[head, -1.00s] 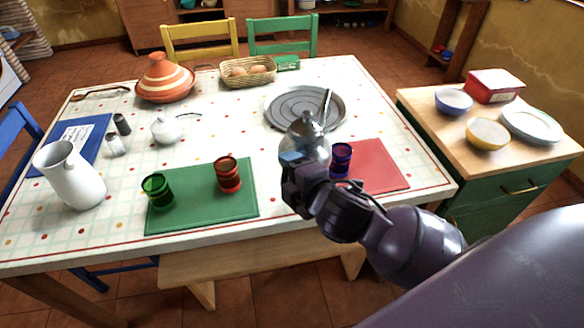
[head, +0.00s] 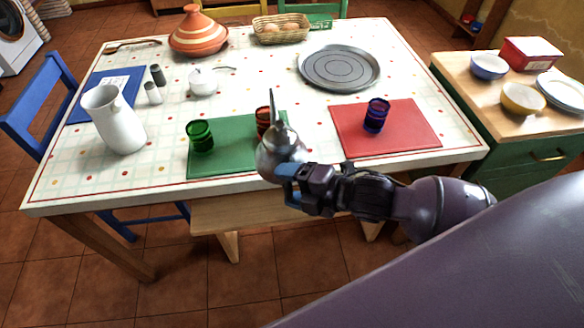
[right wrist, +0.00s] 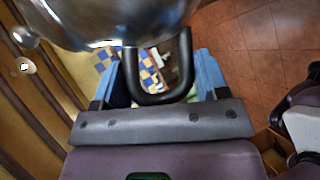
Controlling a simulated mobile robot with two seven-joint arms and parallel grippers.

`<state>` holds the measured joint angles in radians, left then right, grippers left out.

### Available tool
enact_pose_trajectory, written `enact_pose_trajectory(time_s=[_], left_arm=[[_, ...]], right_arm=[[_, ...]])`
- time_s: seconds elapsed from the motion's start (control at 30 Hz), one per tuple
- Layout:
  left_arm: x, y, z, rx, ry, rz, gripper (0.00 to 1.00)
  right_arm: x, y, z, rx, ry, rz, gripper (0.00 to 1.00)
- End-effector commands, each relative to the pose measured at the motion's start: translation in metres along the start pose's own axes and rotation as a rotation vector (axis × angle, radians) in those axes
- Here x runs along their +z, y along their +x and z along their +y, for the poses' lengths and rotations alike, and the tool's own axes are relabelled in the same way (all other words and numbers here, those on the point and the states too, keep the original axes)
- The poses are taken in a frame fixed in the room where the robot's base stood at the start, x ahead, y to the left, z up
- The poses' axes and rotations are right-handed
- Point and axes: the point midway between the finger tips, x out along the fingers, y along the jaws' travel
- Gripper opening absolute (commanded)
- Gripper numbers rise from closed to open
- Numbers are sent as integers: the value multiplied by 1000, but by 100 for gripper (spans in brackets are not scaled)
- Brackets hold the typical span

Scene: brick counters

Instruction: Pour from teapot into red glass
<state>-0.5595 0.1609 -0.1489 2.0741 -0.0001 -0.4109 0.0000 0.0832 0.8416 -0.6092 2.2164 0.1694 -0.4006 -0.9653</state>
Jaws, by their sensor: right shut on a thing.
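A shiny metal teapot (head: 281,150) is held by my right gripper (head: 288,183) in the head view, in front of the green mat's right end. Its spout points up and away from me. In the right wrist view my right gripper (right wrist: 160,85) is shut on the teapot's black handle, and the teapot's metal body (right wrist: 110,18) fills the top. The red glass (head: 263,118) stands on the green mat (head: 230,160), just behind the teapot and partly hidden by it. I cannot tell whether the teapot touches it. My left gripper is not in view.
A green glass (head: 200,137) stands on the mat's left. A blue glass (head: 377,115) stands on a red mat (head: 410,130) to the right. A white pitcher (head: 115,120), a white sugar bowl (head: 202,82) and a round grey tray (head: 339,68) are on the table.

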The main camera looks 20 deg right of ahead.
Motion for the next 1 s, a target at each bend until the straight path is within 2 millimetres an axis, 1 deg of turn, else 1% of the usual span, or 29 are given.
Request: enact_pose_trajectory(time_s=[0.1,0.27,0.53,0.67,0.73,0.9,1.0], left_arm=[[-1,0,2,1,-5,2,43],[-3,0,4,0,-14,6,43],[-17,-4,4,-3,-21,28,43],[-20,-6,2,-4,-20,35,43],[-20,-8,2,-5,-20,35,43],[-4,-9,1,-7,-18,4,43],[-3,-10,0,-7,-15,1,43]], right_arm=[[-3,-1,-1,1,-22,44,5],[-5,-3,-1,-6,-24,67,5],[-10,-10,12,-60,40,87,5],[-12,-14,20,-101,92,98,5],[-14,-17,23,-125,118,105,5],[-14,-15,18,-128,123,105,5],[-14,-16,19,-130,124,105,5]])
